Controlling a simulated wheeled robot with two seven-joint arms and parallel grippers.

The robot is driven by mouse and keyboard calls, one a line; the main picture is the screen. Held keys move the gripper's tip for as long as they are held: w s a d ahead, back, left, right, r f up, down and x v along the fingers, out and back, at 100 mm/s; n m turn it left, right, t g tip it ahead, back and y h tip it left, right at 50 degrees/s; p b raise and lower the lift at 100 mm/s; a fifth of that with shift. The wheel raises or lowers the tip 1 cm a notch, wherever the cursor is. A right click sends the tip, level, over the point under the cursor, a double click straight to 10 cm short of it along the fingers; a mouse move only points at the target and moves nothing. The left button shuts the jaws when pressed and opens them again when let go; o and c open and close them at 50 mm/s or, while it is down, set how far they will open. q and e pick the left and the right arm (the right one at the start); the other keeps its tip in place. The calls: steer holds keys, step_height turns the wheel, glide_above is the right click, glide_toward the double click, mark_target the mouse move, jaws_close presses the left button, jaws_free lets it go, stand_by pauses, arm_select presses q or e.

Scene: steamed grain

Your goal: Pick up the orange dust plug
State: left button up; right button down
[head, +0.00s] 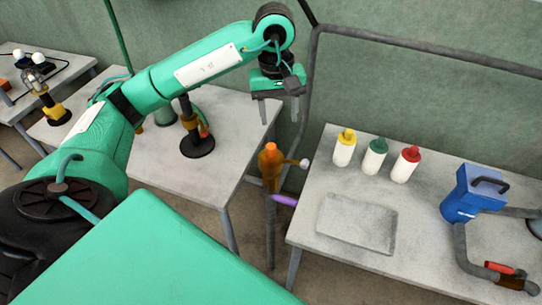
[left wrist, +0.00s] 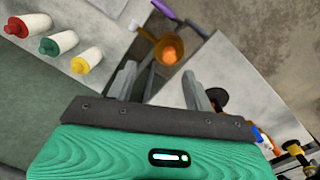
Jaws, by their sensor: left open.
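The orange dust plug (head: 270,148) sits at the top of an orange-brown upright pipe (head: 270,178) standing in the gap between two grey tables. In the left wrist view the orange plug (left wrist: 169,56) shows inside the round mouth of the copper-coloured pipe (left wrist: 178,43). My left gripper (head: 279,112) is open and empty, with its fingers pointing down above the plug and apart from it. In the left wrist view the fingertips (left wrist: 159,74) stand apart, with the plug beyond the gap between them. My right gripper is not in view.
A yellow-capped bottle (head: 345,148), a green-capped bottle (head: 375,157) and a red-capped bottle (head: 406,165) stand on the right table (head: 310,200), near a shallow tray (head: 327,232) and a blue device (head: 468,195). A dark-based stand (head: 197,146) is on the left table. A grey pipe frame (head: 309,80) rises beside my gripper.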

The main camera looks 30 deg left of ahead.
arm_select(q)
steer(key=a, duration=0.2)
steer(key=p, duration=0.2)
glide_above(271, 146)
steer(key=shift+y, duration=0.4)
step_height(271, 146, down, 8)
steer(key=shift+s+d+r, duration=0.1)
steer(key=shift+d, duration=0.05)
steer(key=f+p, duration=0.1)
steer(key=f, duration=0.3)
steer(key=shift+a+p, duration=0.2)
steer(key=shift+p, duration=0.15)
steer(key=shift+f, duration=0.65)
steer(key=shift+c, duration=0.2)
jaws_close()
